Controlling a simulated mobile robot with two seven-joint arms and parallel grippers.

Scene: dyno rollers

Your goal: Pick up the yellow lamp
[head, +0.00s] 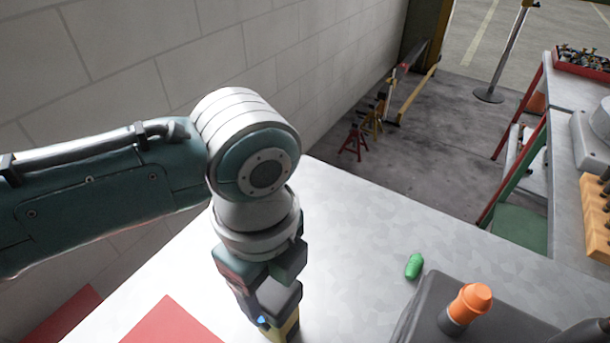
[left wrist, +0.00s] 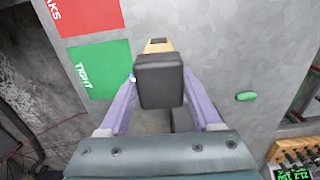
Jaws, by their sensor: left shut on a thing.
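The yellow lamp (head: 291,328) shows only in part at the bottom of the head view, below my left gripper (head: 270,300). In the left wrist view the lamp (left wrist: 158,45) has a yellow end and a dark grey block-shaped body between the two purple fingers. My left gripper (left wrist: 160,82) is shut on it. The gripper points down over the pale table. I cannot tell whether the lamp touches the table top. My right gripper is not in view.
The table (head: 350,235) has a red square (head: 170,325) and a green "TIGHT" square (left wrist: 98,68). A small green object (head: 413,266) lies to the right. A block wall (head: 130,50) runs along the left.

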